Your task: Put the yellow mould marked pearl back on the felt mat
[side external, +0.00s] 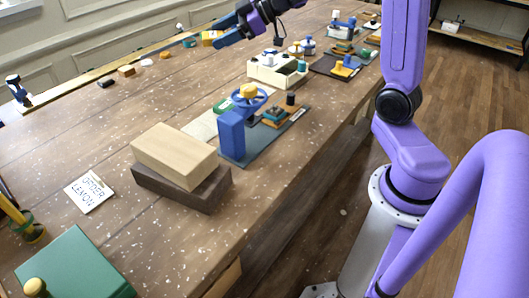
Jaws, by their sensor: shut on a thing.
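My gripper (222,40) is at the top of the side view, over the far part of the table, with blue fingers pointing left. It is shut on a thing. A yellow-orange block (207,38) shows at the fingertips and looks like the yellow mould. It is too small to read any mark, and the fingers hide part of it. A grey mat (240,155) lies mid-table under a blue press (232,133) with a yellow-topped wheel (248,91). A darker mat (325,68) lies farther back with small coloured pieces on it. I cannot tell which is felt.
A pale block (175,152) rests on a dark brown block (185,187) at the near middle. A lettered card (89,193) and a green box (75,265) lie to the left. A cream tray (270,75) stands between the mats. The left middle tabletop is clear.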

